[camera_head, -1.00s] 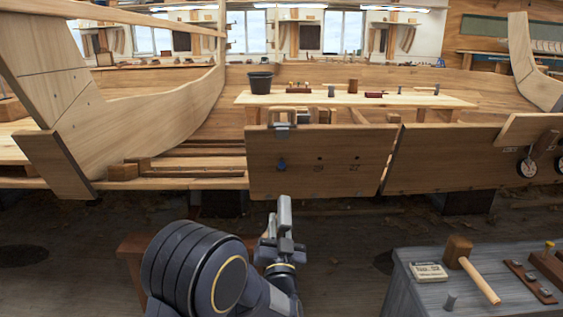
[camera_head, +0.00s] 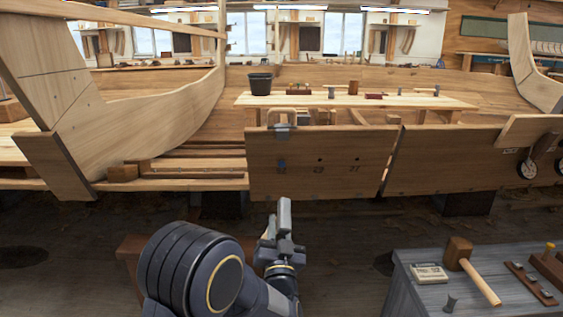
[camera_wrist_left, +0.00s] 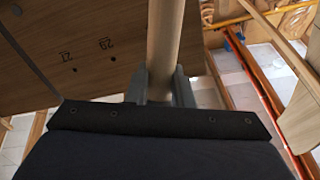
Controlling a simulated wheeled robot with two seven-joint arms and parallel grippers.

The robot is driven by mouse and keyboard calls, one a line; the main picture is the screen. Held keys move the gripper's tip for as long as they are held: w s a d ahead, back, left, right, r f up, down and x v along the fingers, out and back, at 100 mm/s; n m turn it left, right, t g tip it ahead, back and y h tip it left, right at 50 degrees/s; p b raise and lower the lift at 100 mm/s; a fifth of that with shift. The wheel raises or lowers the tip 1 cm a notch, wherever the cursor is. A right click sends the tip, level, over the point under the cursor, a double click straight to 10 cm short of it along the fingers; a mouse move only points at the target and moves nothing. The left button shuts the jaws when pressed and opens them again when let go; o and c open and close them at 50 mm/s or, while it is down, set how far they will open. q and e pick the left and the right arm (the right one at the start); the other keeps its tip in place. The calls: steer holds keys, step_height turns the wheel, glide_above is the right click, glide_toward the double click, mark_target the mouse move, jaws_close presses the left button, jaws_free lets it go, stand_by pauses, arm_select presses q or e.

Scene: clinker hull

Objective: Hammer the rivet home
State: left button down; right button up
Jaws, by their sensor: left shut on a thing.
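My left gripper (camera_head: 285,215) is low in front of the hull plank (camera_head: 335,180), apart from it in the head view. In the left wrist view its fingers (camera_wrist_left: 162,90) are shut on a round wooden handle (camera_wrist_left: 163,40); the handle's far end is out of view. The plank (camera_wrist_left: 80,30) there shows small holes marked 27 and 29. In the head view a small bluish spot (camera_head: 282,164) sits at the left hole; I cannot tell whether it is a rivet. A clamp (camera_head: 283,131) grips the plank's top edge. My right gripper is not in view.
A grey bench (camera_head: 410,295) at lower right bears a wooden mallet (camera_head: 459,250), a card (camera_head: 429,273), a small grey metal piece (camera_head: 450,302) and a rack (camera_head: 530,282). A staging board (camera_head: 390,98) with a black bucket (camera_head: 260,82) lies behind the plank.

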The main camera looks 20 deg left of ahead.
arm_select(q)
steer(key=shift+r, duration=0.1)
steer(key=shift+w+r+p, duration=0.25)
steer(key=shift+r+p, duration=0.1)
steer(key=shift+p, duration=0.15)
steer(key=shift+w+a+r+g+p, duration=0.25)
steer(key=shift+w+r+g+p, duration=0.3)
steer(key=shift+w+p, duration=0.35)
steer(key=shift+w+a+n+p, duration=0.15)
steer(key=shift+w+n+p, duration=0.15)
steer(key=shift+p, duration=0.2)
steer(key=shift+w+f+g, duration=0.1)
steer(key=shift+g, duration=0.15)
